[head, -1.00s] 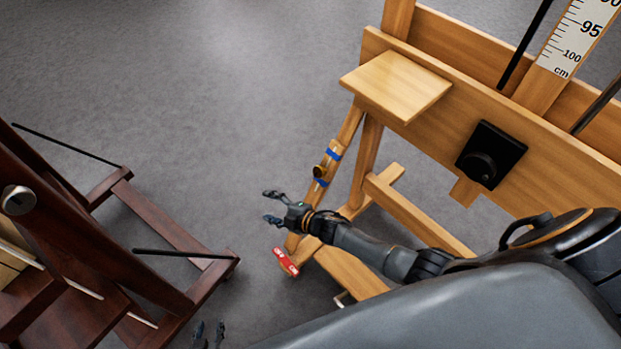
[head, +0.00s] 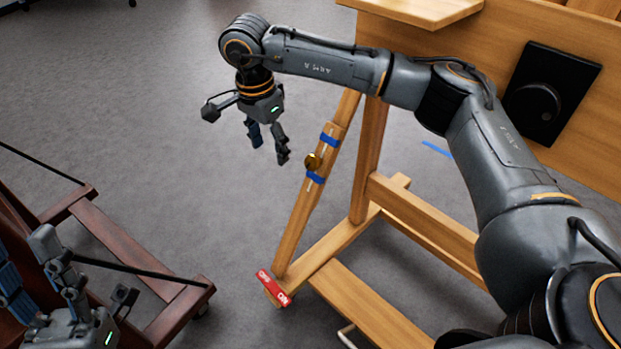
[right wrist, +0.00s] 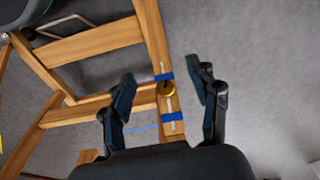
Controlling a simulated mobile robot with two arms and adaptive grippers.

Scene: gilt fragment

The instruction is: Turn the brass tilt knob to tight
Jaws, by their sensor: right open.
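The small round brass knob (head: 313,160) sits on a slanted wooden strut of the light easel, between two blue bands. It also shows in the right wrist view (right wrist: 166,90), between the bands. My right gripper (head: 269,152) is open and empty, to the left of the knob and apart from it in the head view. In the right wrist view the knob appears between its two spread fingers (right wrist: 160,75). My left gripper (head: 28,262) is at the lower left, fingers apart and empty, partly cut off by the frame. Any tight mark by the knob is too small to read.
The light easel's strut (head: 303,218) ends near a red tag (head: 273,287) at its foot. A black knob plate (head: 552,95) is on its panel at right. A dark wooden easel (head: 130,235) stands at lower left. Grey floor (head: 130,110) is clear at upper left.

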